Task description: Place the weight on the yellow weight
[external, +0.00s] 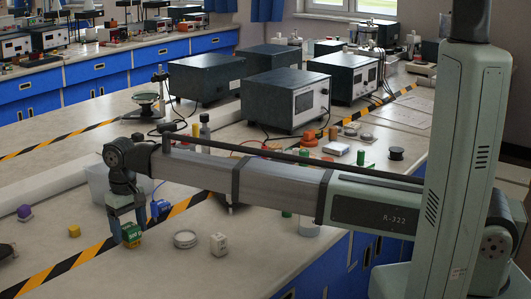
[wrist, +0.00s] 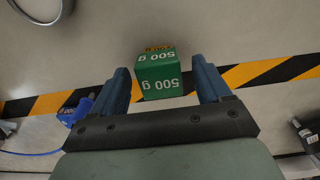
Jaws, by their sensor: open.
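A green weight (wrist: 160,78) marked "500 g" sits between the spread fingers of my gripper (wrist: 163,76) in the wrist view, with a gap on each side. The green weight also shows in the external view (external: 131,231), just below my gripper (external: 126,222). A yellow-orange block, seemingly the yellow weight (external: 133,243), shows under the green weight. A strip of it also shows at the green weight's far edge in the wrist view (wrist: 158,47). The green weight appears to rest on it. My gripper is open.
A separate yellow cube (external: 74,231) and a purple block (external: 24,212) are to the left. A blue item (external: 159,207) lies close behind. Striped tape crosses the bench.

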